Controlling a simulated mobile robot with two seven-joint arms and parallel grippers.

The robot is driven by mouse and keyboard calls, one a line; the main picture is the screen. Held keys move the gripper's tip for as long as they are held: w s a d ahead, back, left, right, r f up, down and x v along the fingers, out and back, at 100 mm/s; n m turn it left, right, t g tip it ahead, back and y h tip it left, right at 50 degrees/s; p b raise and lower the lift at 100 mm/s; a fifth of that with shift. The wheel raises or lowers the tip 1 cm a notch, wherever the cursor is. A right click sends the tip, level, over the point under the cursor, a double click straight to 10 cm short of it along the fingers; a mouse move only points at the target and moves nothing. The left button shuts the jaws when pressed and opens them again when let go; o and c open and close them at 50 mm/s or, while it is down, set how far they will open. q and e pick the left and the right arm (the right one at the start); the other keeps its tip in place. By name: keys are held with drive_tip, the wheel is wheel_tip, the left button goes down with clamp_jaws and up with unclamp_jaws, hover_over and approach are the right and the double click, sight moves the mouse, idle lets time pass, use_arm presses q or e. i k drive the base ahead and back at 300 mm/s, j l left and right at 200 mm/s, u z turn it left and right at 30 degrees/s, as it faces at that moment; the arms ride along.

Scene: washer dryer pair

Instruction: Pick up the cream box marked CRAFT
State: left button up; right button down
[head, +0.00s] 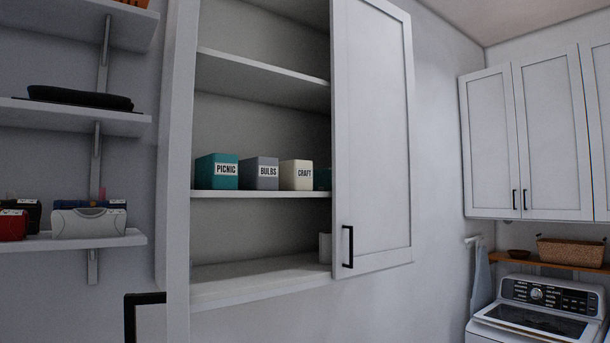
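The cream box marked CRAFT (296,175) stands upright on the middle shelf (260,194) of an open white wall cabinet, in the head view. A grey box marked BULBS (260,174) is to its left, and a teal box marked PICNIC (216,171) is left of that. Another teal box (322,179) to its right is partly hidden by the cabinet door (372,140). Neither of my grippers is in view.
The cabinet door with a black handle (348,246) stands to the right of the boxes. The lower shelf holds a partly hidden pale item (325,248). Wall shelves (75,117) are at the left. A washer or dryer (530,310) and closed cabinets (525,140) are at the right.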

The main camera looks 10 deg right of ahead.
sight(295, 174)
drive_tip(key=i+l, duration=0.1)
drive_tip(key=l, duration=0.3)
drive_tip(key=i+l, duration=0.15)
drive_tip(key=l, duration=0.25)
drive_tip(key=i+l, duration=0.1)
drive_tip(key=l, duration=0.3)
drive_tip(key=i+l, duration=0.15)
drive_tip(key=l, duration=0.25)
